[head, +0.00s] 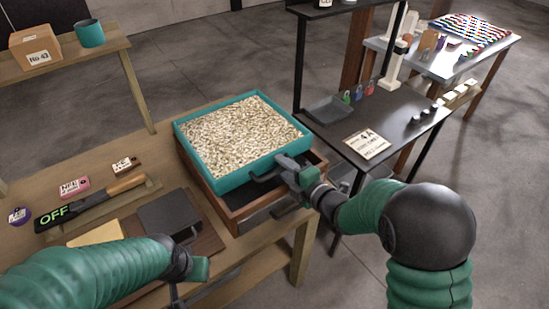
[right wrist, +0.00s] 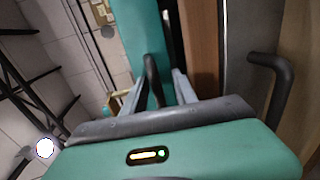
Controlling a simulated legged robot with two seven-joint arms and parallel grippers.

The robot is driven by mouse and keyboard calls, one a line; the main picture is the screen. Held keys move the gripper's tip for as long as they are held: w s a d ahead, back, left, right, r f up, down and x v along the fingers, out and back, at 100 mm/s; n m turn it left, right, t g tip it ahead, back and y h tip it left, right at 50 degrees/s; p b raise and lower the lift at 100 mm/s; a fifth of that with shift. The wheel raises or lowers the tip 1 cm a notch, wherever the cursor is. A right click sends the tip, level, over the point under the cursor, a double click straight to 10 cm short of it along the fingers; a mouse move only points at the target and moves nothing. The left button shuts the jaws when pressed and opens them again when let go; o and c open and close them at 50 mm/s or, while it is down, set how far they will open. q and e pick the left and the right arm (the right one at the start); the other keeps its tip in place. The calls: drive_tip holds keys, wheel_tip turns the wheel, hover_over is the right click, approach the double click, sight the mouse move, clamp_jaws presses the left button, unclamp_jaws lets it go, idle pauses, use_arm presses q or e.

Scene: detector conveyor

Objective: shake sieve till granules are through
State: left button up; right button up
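The sieve is a teal square tray (head: 235,182) heaped with pale granules (head: 240,135). It sits on a wooden frame (head: 222,205) on the wooden table. A dark handle (head: 265,176) is on its near right side. My right gripper (head: 287,168) is at this handle. In the right wrist view its fingers (right wrist: 158,92) stand apart on either side of the dark handle (right wrist: 152,75), with a gap showing, so it looks open. My left gripper (head: 188,282) is low over the table's near edge, away from the sieve; its fingers are not clear.
A dark flat box (head: 168,215) and a black bar marked OFF (head: 85,207) lie left of the sieve. A dark side table (head: 400,133) with a tray and a label card stands at the right. Another dark handle (right wrist: 275,80) shows below the sieve's side.

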drive_tip(key=shift+s+a+r, duration=0.1)
drive_tip(key=shift+s+r, duration=0.15)
drive_tip(key=shift+c, duration=0.4)
drive_tip(key=shift+w+d+f, duration=0.1)
drive_tip(key=shift+d, duration=0.15)
clamp_jaws()
drive_tip(key=shift+a, duration=0.1)
